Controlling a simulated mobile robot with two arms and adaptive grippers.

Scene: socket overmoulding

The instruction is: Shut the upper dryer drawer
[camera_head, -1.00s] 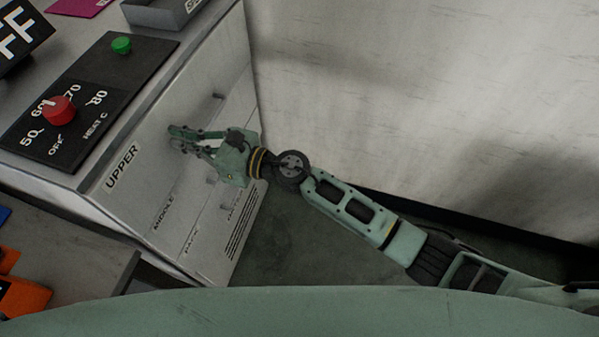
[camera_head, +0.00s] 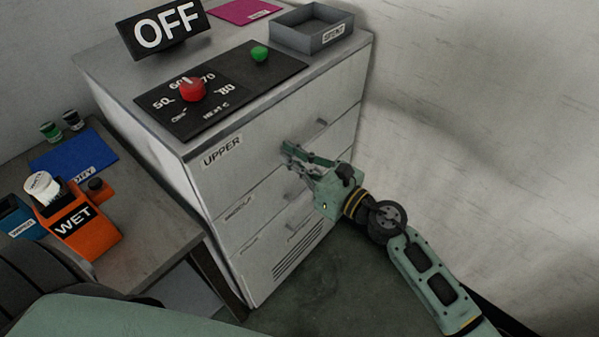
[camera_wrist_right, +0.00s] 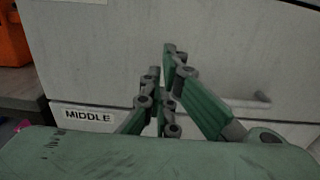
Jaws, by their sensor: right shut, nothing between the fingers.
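The upper dryer drawer (camera_head: 247,168) has a pale grey front with an "UPPER" label and looks flush with the cabinet in the head view. Its front also fills much of the right wrist view (camera_wrist_right: 100,55). My right gripper (camera_head: 287,149) is shut and empty, with its fingertips at the upper drawer front. Its fingers also show in the right wrist view (camera_wrist_right: 162,62); I cannot tell whether they touch the panel. A small bar handle (camera_head: 321,122) is to the right of the fingertips. My left gripper is not in view.
Below is the middle drawer, with its label (camera_wrist_right: 87,116). The dryer top holds a control panel (camera_head: 225,92) with red and green knobs, an "OFF" sign (camera_head: 166,30) and a grey tray (camera_head: 312,38). An orange "WET" container (camera_head: 84,232) stands on the left table. A wall is at right.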

